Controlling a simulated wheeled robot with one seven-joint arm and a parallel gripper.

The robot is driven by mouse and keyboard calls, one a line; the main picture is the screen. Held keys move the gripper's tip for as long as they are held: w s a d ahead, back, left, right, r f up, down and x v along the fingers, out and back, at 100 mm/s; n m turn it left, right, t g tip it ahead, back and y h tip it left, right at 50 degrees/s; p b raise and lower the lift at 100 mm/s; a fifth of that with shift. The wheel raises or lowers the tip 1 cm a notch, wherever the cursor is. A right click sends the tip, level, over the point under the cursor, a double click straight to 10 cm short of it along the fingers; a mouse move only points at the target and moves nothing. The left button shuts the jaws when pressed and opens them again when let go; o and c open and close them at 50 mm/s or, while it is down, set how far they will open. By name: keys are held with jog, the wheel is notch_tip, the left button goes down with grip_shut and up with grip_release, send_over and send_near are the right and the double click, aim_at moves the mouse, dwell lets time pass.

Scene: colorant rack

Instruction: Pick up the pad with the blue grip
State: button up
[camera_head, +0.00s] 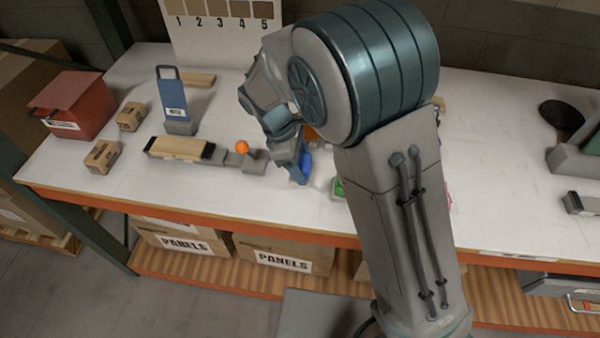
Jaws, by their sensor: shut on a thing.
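My gripper (297,178) is low over the white table, near its front edge and right of the clamp with the orange knob. It is shut on a blue piece (306,164), which I take to be the blue grip of the pad; only a small part of it shows. My arm hides much of this area, and I cannot tell whether the pad touches the table. A bit of a green thing (338,188) shows just to the right, partly behind my arm.
A clamp with an orange knob (242,147) holds a wooden block (180,149) to the left. Farther left are a blue upright holder (172,95), small cardboard boxes (102,156) and a red box (75,104). A numbered swatch board (222,25) stands behind. The table's right middle is clear.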

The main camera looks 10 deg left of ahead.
jog(key=d+r+b, duration=0.2)
jog(key=d+r, duration=0.4)
jog(key=d, duration=0.5)
jog(key=shift+s+d+r, duration=0.25)
jog(key=shift+s, duration=0.05)
jog(key=shift+o, duration=0.6)
